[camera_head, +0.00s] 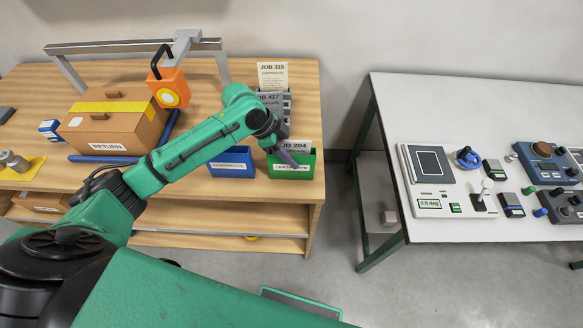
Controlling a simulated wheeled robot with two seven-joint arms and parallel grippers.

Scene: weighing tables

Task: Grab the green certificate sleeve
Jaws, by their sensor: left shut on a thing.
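The green certificate sleeve (293,168) stands upright near the right front edge of the wooden table, with a white label on its front and a card marked JOB 204 (301,146) showing at its top. My left arm reaches in from the left, across the table. My left gripper (287,156) is at the sleeve's upper left part, shut on it; the jaws are small and partly hard to make out. The sleeve appears to be still at table level. My right gripper is not in view.
A blue sleeve (231,164) stands just left of the green one, partly behind my arm. Grey sleeves (287,105) with JOB 315 and JOB 427 cards stand behind. A RETURN box (112,122) and an orange hanging scale (169,88) are left. A white instrument table (395,90) stands right, across a floor gap.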

